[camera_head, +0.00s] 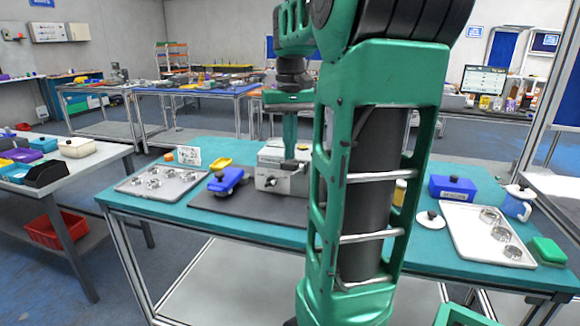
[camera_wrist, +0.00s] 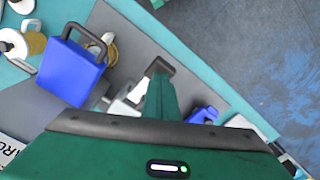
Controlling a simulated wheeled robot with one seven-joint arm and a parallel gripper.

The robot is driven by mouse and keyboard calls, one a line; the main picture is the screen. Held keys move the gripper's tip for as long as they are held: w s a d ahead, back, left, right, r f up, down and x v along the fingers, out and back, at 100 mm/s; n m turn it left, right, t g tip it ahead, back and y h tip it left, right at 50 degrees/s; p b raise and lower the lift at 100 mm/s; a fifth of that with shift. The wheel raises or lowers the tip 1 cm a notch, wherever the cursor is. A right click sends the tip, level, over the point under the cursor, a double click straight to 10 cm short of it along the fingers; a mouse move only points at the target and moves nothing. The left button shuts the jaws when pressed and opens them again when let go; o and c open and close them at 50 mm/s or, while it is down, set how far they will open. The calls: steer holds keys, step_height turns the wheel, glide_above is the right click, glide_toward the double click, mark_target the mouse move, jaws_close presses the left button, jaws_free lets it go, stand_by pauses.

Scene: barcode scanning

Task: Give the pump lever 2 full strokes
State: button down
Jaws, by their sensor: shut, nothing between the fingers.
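A light grey boxy unit (camera_head: 272,181), which looks like the pump, stands on the dark mat at the table's middle, partly behind my arm. A dark bar (camera_head: 290,166) at its top looks like the lever; where it pivots is hidden. My gripper (camera_head: 289,150) is shut and points down, its tips at or just above this bar. I cannot tell whether they touch. In the wrist view my green fingers end at a dark bar (camera_wrist: 159,67), and part of the pale unit (camera_wrist: 122,107) shows beside them. A large blue block with a grey handle (camera_wrist: 70,72) is close by on the left.
A blue piece with a black knob (camera_head: 226,181) sits left of the unit. A tray of metal rings (camera_head: 130,188) is further left. A blue box (camera_head: 452,188), a white lid (camera_head: 430,220) and another ring tray (camera_head: 465,235) stand right. The front mat strip is clear.

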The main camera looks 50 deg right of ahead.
mark_target(290, 163)
steer(key=shift+f, duration=0.1)
steer(key=shift+f, duration=3.6)
steer(key=shift+r, duration=3.7)
steer(key=shift+r, duration=0.1)
steer(key=shift+r, duration=1.9)
